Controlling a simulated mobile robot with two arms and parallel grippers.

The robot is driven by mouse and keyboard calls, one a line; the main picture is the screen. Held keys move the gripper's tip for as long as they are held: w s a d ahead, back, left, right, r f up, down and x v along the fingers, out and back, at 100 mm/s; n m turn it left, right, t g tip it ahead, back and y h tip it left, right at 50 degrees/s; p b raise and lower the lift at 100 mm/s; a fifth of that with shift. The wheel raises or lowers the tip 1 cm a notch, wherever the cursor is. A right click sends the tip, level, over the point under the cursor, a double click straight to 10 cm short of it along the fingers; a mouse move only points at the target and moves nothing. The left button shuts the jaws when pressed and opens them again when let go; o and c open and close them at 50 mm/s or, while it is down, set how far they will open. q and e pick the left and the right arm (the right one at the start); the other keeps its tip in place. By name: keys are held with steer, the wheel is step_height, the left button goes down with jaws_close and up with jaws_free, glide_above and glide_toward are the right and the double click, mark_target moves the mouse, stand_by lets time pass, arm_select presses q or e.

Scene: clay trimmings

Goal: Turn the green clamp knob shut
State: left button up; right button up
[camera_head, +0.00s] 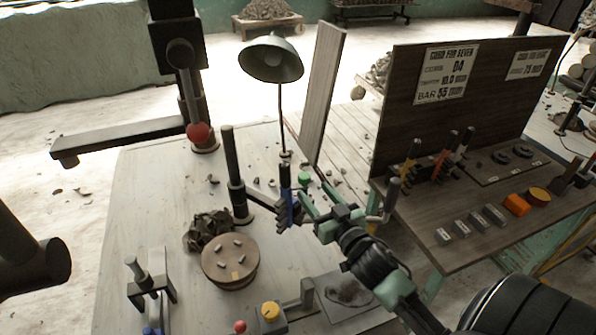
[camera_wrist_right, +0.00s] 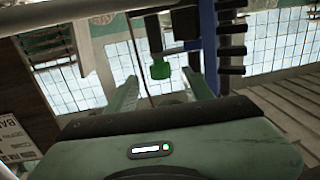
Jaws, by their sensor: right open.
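The green clamp knob (camera_head: 304,178) is small and sits beside a dark post with a blue ribbed part (camera_head: 289,207). My right gripper (camera_head: 312,188) is open, with its two green fingers pointing at the knob. In the right wrist view the green knob (camera_wrist_right: 160,68) appears beyond the open fingertips (camera_wrist_right: 162,84), roughly between them. It hangs from a dark fitting beside the blue post (camera_wrist_right: 209,45) with black ribs. I cannot tell whether either finger touches the knob. My left gripper is not in view.
A lamp (camera_head: 271,59) stands behind the knob. A dark upright post (camera_head: 234,170) and a round wooden disc (camera_head: 230,262) stand to its left. A wooden console (camera_head: 460,235) with a crank handle and an upright panel (camera_head: 395,120) is to the right. Small debris lies on the table.

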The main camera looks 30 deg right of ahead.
mark_target(307, 182)
steer(key=w, duration=0.1)
steer(key=w+r+p, duration=0.1)
steer(key=w, duration=0.1)
steer(key=shift+w+d, duration=0.1)
steer(key=shift+d, duration=0.1)
steer(key=shift+w+d+f, duration=0.1)
steer(key=shift+w+f, duration=0.05)
steer(key=shift+w, duration=0.45)
steer(key=shift+w+d+f, duration=0.1)
steer(key=shift+w, duration=0.45)
steer(key=shift+w+f, duration=0.1)
steer(key=shift+w, duration=0.4)
jaws_close()
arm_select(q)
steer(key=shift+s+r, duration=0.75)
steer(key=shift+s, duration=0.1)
